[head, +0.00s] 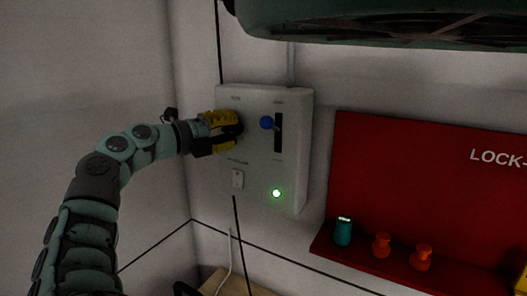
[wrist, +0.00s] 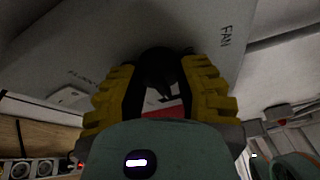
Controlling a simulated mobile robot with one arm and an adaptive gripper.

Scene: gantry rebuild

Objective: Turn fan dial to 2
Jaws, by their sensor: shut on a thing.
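A white control panel (head: 262,160) is mounted on the wall in the head view. My gripper (head: 232,128) is at its upper left, with yellow fingers against the panel face. In the wrist view my gripper (wrist: 162,90) is shut on a dark round fan dial (wrist: 158,68), one finger on each side. The word FAN is printed on the panel beside the right finger. In the head view the gripper hides the dial. The dial's numbers and its setting cannot be read.
A small switch (head: 238,179) and a lit green light (head: 276,193) are below. A red lock-out board (head: 430,180) with a teal item (head: 343,231) and orange items (head: 381,245) stands right. A dark fan housing (head: 390,22) hangs above.

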